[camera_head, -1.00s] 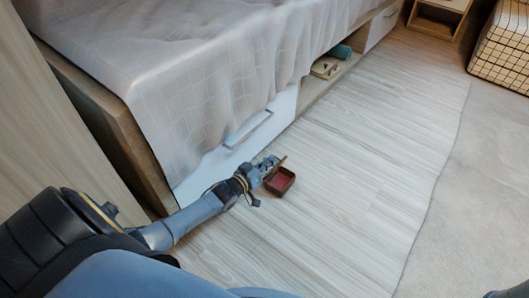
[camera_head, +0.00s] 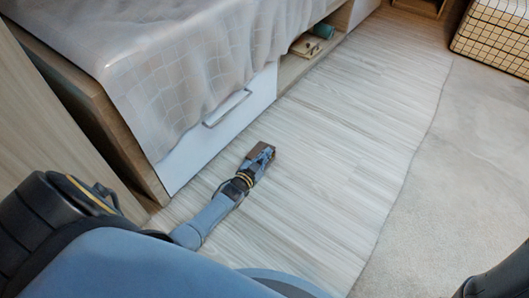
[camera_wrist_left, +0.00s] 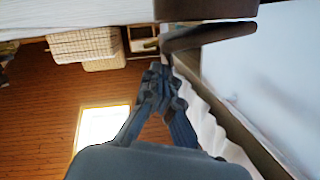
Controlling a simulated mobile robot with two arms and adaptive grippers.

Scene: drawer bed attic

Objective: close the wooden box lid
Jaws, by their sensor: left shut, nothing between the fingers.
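The small brown wooden box stands on the floor. In the left wrist view its dark body (camera_wrist_left: 205,10) is at the top edge, and the lid (camera_wrist_left: 210,37) is a slanted slab just below it. A narrow wedge-shaped gap shows between them, wider on the left, so the lid looks partly open. My left gripper (camera_wrist_left: 160,72) is shut and empty, its fingertips close to the lid's left end; I cannot tell whether they touch. In the head view my left gripper (camera_head: 264,153) covers much of the box (camera_head: 257,150), and its inside is hidden. My right gripper is out of view.
The bed's white drawer (camera_head: 215,130) with its handle is left of the box. An open shelf (camera_head: 300,62) with small items is farther back. Wood floor (camera_head: 340,130) is clear to the right, up to a pale rug (camera_head: 445,170).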

